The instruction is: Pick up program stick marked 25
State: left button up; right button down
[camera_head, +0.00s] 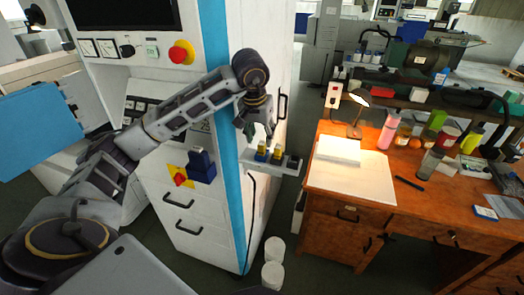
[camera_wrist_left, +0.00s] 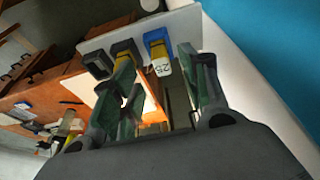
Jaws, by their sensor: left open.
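The program stick marked 25 (camera_wrist_left: 161,58) has a blue end and a white label, with yellow showing, in the left wrist view. It stands on a small grey shelf (camera_head: 287,168) on the side of the machine. My left gripper (camera_wrist_left: 156,66) is open, its fingers on either side of the stick's line in that view; I cannot tell if they touch it. In the head view the left gripper (camera_head: 258,128) is just above the shelf. Two yellow-and-blue sticks show there, their marks too small to read. My right gripper is out of view.
A yellow-and-dark stick (camera_wrist_left: 125,50) and a black one (camera_wrist_left: 97,65) stand beside the marked stick. The white and blue machine (camera_head: 213,225) rises close beside the shelf. A wooden desk (camera_head: 335,190) with a lamp (camera_head: 356,112) and several bottles stands to the right.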

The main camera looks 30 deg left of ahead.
aim_at(262, 142)
pick_arm(q)
jog(key=shift+w+p+x, duration=0.1)
jog(key=shift+p+x, duration=0.1)
jog(key=shift+x, duration=1.1)
jog(key=shift+w+p+x, duration=0.15)
jog(key=shift+p+x, duration=0.05)
jog(key=shift+x, duration=1.1)
jog(key=shift+a+r, duration=0.1)
jog(key=shift+c, duration=0.3)
grip_shut()
